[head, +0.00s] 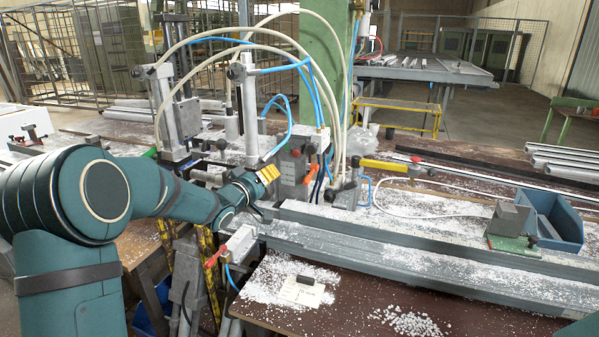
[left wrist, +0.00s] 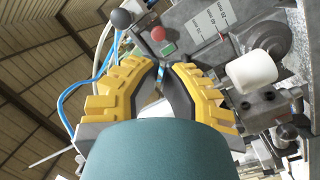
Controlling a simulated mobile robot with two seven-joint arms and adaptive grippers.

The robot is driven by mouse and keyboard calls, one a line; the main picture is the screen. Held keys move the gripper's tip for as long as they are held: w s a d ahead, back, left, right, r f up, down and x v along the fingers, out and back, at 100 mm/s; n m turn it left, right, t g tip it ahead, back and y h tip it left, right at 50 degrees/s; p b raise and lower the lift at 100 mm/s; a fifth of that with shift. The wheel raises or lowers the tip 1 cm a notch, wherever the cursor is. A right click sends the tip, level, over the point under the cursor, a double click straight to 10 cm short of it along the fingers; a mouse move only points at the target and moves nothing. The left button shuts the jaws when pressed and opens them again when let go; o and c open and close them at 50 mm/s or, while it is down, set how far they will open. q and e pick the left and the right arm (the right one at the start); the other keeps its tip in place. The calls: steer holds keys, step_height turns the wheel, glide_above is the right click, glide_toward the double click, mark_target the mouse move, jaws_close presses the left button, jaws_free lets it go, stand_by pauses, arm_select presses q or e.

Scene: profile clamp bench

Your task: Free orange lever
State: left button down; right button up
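My left gripper (head: 268,174), with yellow fingers, is at the clamp station in the middle of the head view. In the left wrist view its fingertips (left wrist: 162,70) are close together with a narrow gap. A small blue strip shows in that gap; I cannot tell whether anything is held. An orange-yellow lever (head: 385,166) with a red end sticks out to the right of the clamp station, apart from my left gripper. No orange lever shows clearly in the wrist view. My right gripper is out of view.
Blue and cream hoses arch over the clamp station. A long grey profile rail (head: 400,250) runs to the right, strewn with chips. A blue bin (head: 556,218) stands at right. In the wrist view a black ball knob (left wrist: 122,19) and a white roller (left wrist: 251,72) are near the fingers.

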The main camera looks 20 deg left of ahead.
mark_target(311, 174)
arm_select(q)
steer(key=w+d+f+b, duration=0.2)
steer(key=w+d, duration=0.3)
steer(key=w, duration=0.5)
steer(key=shift+w+f, duration=0.15)
steer(key=shift+f, duration=0.35)
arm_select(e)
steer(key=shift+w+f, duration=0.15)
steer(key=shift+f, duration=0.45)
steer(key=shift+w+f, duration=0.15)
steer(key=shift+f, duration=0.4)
arm_select(q)
steer(key=shift+a, duration=0.15)
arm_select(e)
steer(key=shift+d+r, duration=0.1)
arm_select(q)
steer(key=shift+f, duration=0.3)
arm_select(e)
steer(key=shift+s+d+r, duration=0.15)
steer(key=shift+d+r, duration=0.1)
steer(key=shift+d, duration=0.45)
arm_select(q)
steer(key=shift+p, duration=0.3)
